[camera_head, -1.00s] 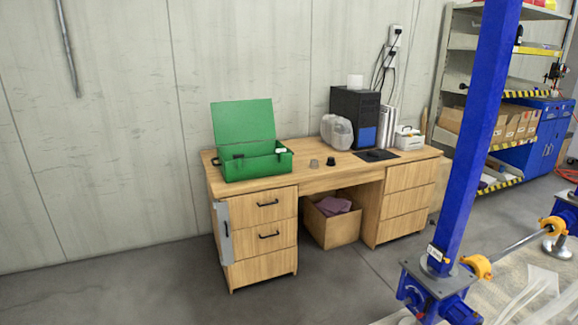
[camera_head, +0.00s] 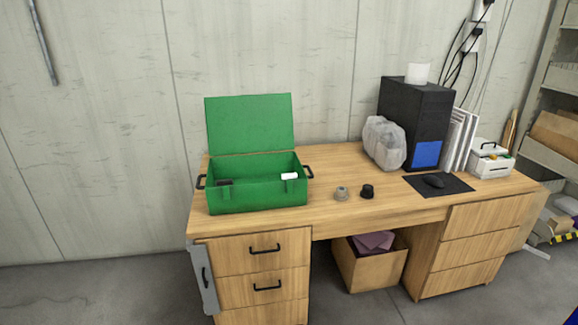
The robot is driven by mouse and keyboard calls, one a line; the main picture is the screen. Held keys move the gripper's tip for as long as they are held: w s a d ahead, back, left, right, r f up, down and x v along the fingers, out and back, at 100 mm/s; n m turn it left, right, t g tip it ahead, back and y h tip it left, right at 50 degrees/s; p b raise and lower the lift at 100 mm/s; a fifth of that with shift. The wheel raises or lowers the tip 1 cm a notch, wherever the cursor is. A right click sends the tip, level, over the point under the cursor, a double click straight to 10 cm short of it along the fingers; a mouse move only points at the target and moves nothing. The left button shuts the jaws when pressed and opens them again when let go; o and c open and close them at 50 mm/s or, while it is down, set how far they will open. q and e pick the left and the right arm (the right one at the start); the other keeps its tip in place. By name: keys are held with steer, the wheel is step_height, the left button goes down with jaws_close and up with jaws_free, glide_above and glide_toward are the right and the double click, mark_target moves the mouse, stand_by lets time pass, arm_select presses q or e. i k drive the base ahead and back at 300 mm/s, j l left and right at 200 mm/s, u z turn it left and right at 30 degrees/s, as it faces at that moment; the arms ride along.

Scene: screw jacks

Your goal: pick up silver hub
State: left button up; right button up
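A small silver-grey hub (camera_head: 342,193) sits on the wooden desk top, to the right of the green box. A similar black hub (camera_head: 367,191) stands just to its right, apart from it. Neither of my grippers shows in the head view, so I cannot see whether they are open or shut.
On the desk (camera_head: 400,207), an open green toolbox (camera_head: 258,198) stands left with its lid up. A plastic bag (camera_head: 384,143), black computer tower (camera_head: 416,118), mouse pad (camera_head: 455,182) and white box (camera_head: 490,160) stand right. A cardboard box (camera_head: 374,272) is underneath. The front desk edge near the hubs is clear.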

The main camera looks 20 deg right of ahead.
mark_target(341, 194)
steer(key=i+l+u, duration=0.1)
steer(key=i+l, duration=0.15)
steer(key=i+l+u, duration=0.1)
steer(key=i+l, duration=0.15)
steer(key=l, duration=0.2)
steer(key=i+l+u, duration=0.1)
steer(key=i+l, duration=0.15)
steer(key=l, duration=0.15)
steer(key=i+l+u, duration=0.1)
steer(key=i+l, duration=0.15)
steer(key=l, duration=0.15)
steer(key=i+l+u, duration=0.15)
steer(key=l, duration=0.25)
